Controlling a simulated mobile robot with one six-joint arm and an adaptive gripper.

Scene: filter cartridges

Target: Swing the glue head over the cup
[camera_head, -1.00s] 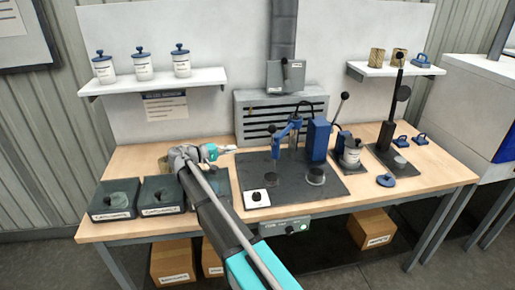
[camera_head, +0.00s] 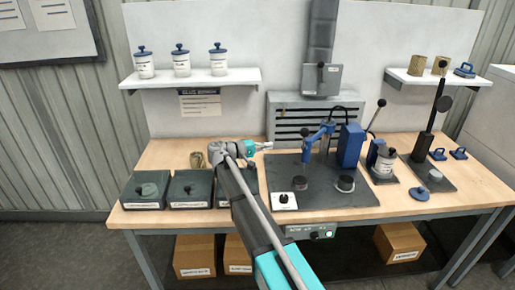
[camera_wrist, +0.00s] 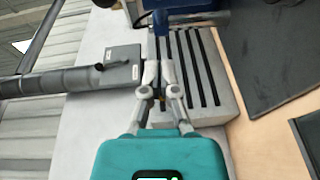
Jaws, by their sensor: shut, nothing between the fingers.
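The glue head (camera_head: 318,140) is a blue jointed arm with a downward nozzle, on a dark plate (camera_head: 330,202). Its tip hangs above a dark round piece (camera_head: 305,182). A short round cup-like piece (camera_head: 345,184) stands right of it on the plate; I cannot tell for sure that it is the cup. My gripper (camera_head: 266,146) is shut and empty, left of the glue head and apart from it. In the wrist view its fingers (camera_wrist: 161,80) meet, with a blue part (camera_wrist: 161,20) beyond them that I cannot identify for sure.
Dark weighted boxes (camera_head: 146,190) line the left front. A grey vented box (camera_head: 305,115) is behind.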

